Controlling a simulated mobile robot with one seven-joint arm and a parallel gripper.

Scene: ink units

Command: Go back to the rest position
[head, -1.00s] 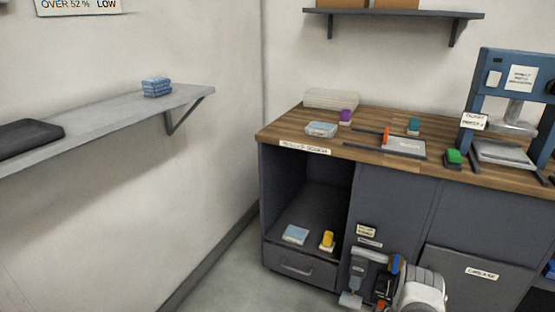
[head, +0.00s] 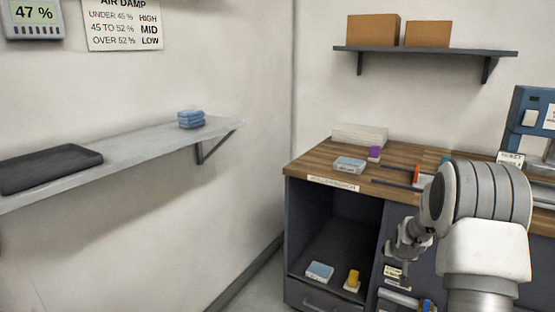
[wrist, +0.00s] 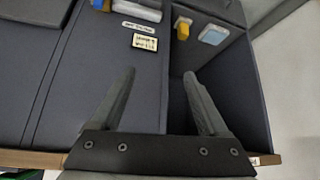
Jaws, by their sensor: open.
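My gripper (wrist: 160,100) is open and empty in the wrist view, its two grey fingers spread with nothing between them. It faces the dark front of the bench, beside the open compartment. In the head view my arm is raised at the right, in front of the bench, and covers part of the worktop; the fingers are hard to make out there.
The wooden worktop (head: 325,160) holds a blue-white box (head: 349,165) and a purple-topped item (head: 374,153). The compartment holds a light blue box (head: 319,272) and a yellow item (head: 352,279). A grey wall shelf (head: 130,155) is at left. Floor shows between.

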